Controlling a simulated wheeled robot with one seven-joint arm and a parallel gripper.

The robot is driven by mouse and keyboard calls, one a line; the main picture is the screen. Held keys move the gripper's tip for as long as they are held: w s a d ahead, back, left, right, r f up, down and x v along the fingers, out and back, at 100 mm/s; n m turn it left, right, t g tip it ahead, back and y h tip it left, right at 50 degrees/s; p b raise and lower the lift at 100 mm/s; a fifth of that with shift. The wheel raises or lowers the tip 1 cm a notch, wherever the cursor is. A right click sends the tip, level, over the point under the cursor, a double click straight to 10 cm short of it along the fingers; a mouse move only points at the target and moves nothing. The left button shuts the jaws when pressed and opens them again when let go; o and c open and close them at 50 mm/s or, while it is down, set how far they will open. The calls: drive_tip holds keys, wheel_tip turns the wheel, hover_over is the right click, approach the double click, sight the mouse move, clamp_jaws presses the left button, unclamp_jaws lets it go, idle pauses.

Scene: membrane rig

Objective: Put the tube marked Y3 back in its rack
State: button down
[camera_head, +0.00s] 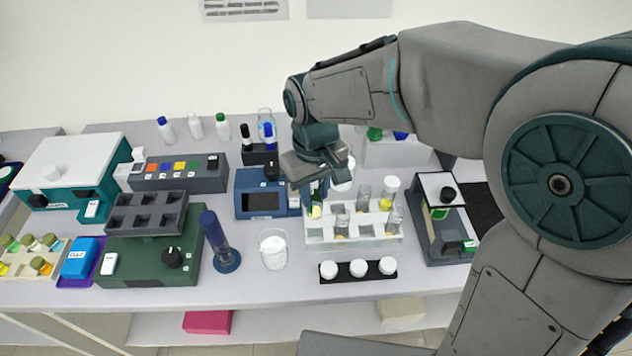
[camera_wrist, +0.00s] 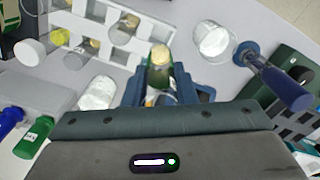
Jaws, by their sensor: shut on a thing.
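My gripper (camera_head: 312,180) is shut on a tube (camera_head: 317,208), greenish with a pale yellow end. The tube (camera_wrist: 159,58) shows between the two blue fingers (camera_wrist: 158,90) in the wrist view. I cannot read a mark on it. The white rack (camera_head: 355,243) stands in the middle of the table and holds several tubes with yellowish contents. The held tube is at the rack's left back end in the head view. In the wrist view the rack (camera_wrist: 150,28) lies beside and beyond the tube. I cannot tell whether the tube touches it.
A glass beaker (camera_head: 273,250) and a blue cylinder (camera_head: 222,245) stand left of the rack. A black strip with white-capped vials (camera_head: 358,270) lies in front. A blue device (camera_head: 254,190) is behind left, a dark device (camera_head: 446,225) right.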

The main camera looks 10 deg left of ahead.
drive_tip(key=shift+f+b, duration=0.45)
drive_tip(key=shift+f, duration=0.45)
drive_tip(key=shift+r+p, duration=0.2)
drive_tip(key=shift+p, duration=0.25)
drive_tip(key=shift+r+p, duration=0.1)
drive_tip(key=shift+p, duration=1.2)
drive_tip(key=shift+f+b, duration=3.45)
drive_tip(key=shift+f, duration=1.3)
drive_tip(key=shift+f, duration=0.35)
